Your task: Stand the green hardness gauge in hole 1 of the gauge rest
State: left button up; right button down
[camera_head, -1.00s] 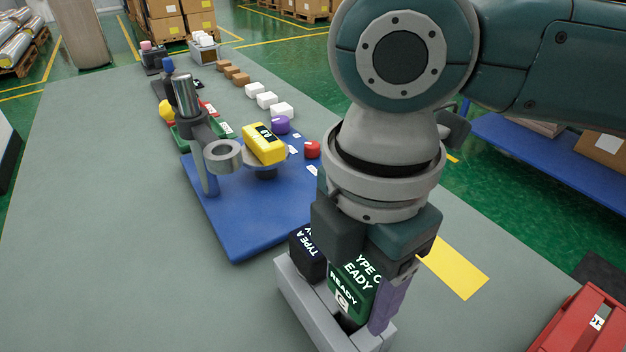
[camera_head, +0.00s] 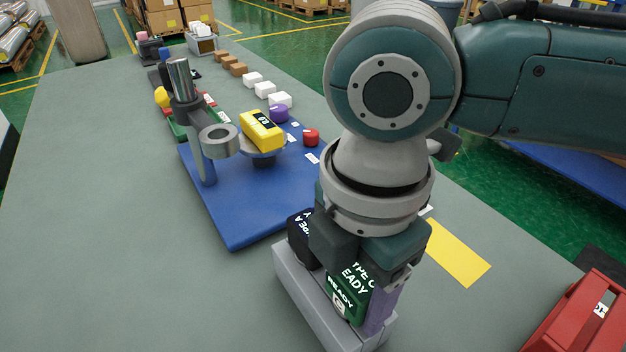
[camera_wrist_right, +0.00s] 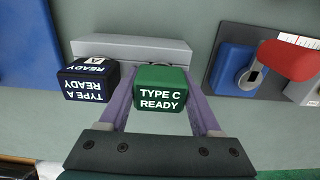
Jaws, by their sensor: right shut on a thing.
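The green gauge (camera_head: 347,296), marked TYPE C READY, is upright between the purple fingers of my right gripper (camera_head: 352,306). The wrist view shows the same green gauge (camera_wrist_right: 160,87) with a finger along each side. The grey gauge rest (camera_head: 296,297) is directly under it; the wrist view shows its far part (camera_wrist_right: 130,47). The green gauge's lower end is hidden, so I cannot tell how deep it is in a hole. A black TYPE A gauge (camera_head: 300,234) stands at the rest's other end. My left gripper is not in view.
A blue stand base (camera_head: 235,222) with a grey post and a yellow gauge (camera_head: 262,130) is behind the rest. A red carrier (camera_head: 575,320) is at the lower right. A yellow patch (camera_head: 458,254) lies on the table. The table left of the rest is clear.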

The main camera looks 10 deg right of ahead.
grip_release()
jog(key=shift+f, duration=0.1)
notch_tip(320, 180, up, 10)
jog(key=shift+f+p, duration=0.2)
jog(key=shift+p, duration=0.45)
jog(key=shift+r, duration=0.2)
jog(key=shift+s, duration=0.1)
